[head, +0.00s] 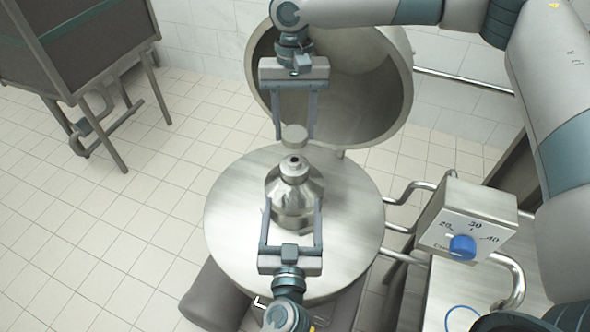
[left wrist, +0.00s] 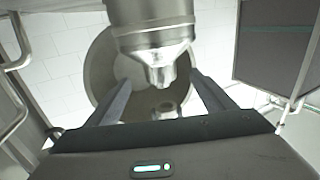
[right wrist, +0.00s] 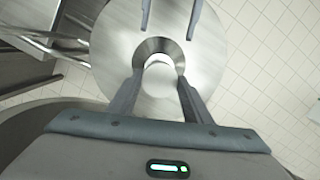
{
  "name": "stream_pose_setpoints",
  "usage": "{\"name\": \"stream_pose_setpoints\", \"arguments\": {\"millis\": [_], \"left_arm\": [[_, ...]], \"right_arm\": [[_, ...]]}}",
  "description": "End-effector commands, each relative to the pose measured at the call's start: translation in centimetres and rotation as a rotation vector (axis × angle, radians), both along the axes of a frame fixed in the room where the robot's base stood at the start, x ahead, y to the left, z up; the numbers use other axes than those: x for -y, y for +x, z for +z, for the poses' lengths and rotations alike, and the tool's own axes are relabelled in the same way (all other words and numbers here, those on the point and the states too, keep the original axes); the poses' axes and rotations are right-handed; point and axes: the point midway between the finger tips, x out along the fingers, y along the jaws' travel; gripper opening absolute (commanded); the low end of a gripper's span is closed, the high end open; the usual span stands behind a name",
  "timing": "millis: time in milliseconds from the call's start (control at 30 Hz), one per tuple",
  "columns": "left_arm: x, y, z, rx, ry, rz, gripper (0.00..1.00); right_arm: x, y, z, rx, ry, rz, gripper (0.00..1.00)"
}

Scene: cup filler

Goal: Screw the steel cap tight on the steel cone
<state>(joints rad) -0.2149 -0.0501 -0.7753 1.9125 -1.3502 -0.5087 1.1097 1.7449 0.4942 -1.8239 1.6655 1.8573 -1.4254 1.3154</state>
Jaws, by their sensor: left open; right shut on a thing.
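The steel cone (head: 294,190) stands upright on the round steel table (head: 232,215), its narrow neck on top. In the left wrist view the cone (left wrist: 152,38) appears upside down. The steel cap (head: 294,135) is a short round piece between the fingertips of my right gripper (head: 295,136), which is shut on it. The cap is just above the cone's neck and apart from it. In the right wrist view the cap (right wrist: 160,77) hides the cone's top. My left gripper (head: 291,207) is open, with one finger on each side of the cone's lower part.
A large open steel drum (head: 375,95) stands behind the table. A control box with a blue knob (head: 462,246) is at the right, with bent pipes (head: 405,190) beside it. A dark cabinet (head: 85,45) stands at the far left. The tiled floor (head: 150,215) at left is clear.

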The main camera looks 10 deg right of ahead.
Motion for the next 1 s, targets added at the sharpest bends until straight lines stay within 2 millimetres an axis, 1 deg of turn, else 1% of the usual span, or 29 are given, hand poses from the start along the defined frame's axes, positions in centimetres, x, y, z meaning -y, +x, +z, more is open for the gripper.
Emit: {"name": "stream_pose_setpoints", "arguments": {"millis": [367, 567, 767, 1000], "left_arm": [[0.1, 0.0, 0.0, 0.002, -0.001, -0.003, 0.76], [0.3, 0.6, 0.0, 0.002, 0.000, -0.003, 0.76], [0.8, 2.5, 0.1, 0.004, 0.001, -0.003, 0.76], [1.7, 6.1, 0.1, 0.003, 0.001, -0.003, 0.76]], "right_arm": [[0.0, 0.0, 0.0, 0.000, 0.000, 0.000, 0.21], [0.0, 0.0, 0.0, 0.000, 0.000, 0.000, 0.21], [0.0, 0.0, 0.0, 0.000, 0.000, 0.000, 0.21], [0.0, 0.0, 0.0, 0.000, 0.000, 0.000, 0.21]]}}
